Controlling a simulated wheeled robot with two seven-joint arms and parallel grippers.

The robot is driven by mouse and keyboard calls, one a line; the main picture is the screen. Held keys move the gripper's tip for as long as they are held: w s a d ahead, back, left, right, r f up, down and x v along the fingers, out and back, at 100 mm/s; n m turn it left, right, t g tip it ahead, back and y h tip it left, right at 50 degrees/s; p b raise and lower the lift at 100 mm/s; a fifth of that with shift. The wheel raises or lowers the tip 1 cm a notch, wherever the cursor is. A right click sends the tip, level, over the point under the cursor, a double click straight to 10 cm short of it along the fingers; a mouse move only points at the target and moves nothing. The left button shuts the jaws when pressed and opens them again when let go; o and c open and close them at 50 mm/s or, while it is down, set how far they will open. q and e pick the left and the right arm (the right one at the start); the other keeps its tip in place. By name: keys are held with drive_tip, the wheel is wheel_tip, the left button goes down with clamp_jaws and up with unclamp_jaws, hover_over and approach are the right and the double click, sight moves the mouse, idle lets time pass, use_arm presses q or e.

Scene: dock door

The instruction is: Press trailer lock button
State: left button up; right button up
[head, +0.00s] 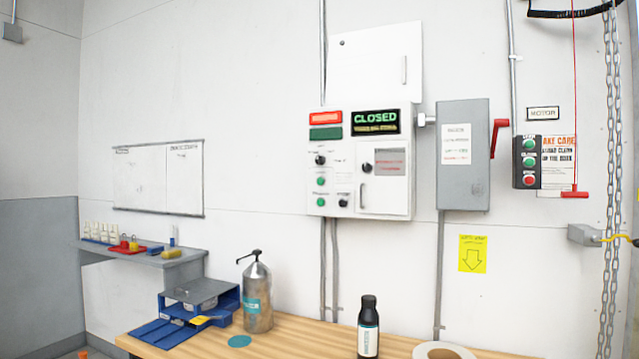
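A white control box (338,187) is mounted on the wall at the centre. It has a display reading CLOSED (375,118) in green, a lit red panel (325,117) and a dark green panel (326,133). On its left part sit an upper green button (320,181), a lower green button (320,202) and a black knob (320,160). A second black knob (343,203) is beside the lower green button. The small labels are too blurred to show which one is the trailer lock button. Neither of my grippers is in view.
A wooden bench (300,345) below holds a metal pump bottle (258,300), a dark bottle (369,325), a tape roll (443,350) and a blue organizer (215,300). Right of the box are a grey switch box (463,190) with red lever (498,135), and a motor button station (528,162).

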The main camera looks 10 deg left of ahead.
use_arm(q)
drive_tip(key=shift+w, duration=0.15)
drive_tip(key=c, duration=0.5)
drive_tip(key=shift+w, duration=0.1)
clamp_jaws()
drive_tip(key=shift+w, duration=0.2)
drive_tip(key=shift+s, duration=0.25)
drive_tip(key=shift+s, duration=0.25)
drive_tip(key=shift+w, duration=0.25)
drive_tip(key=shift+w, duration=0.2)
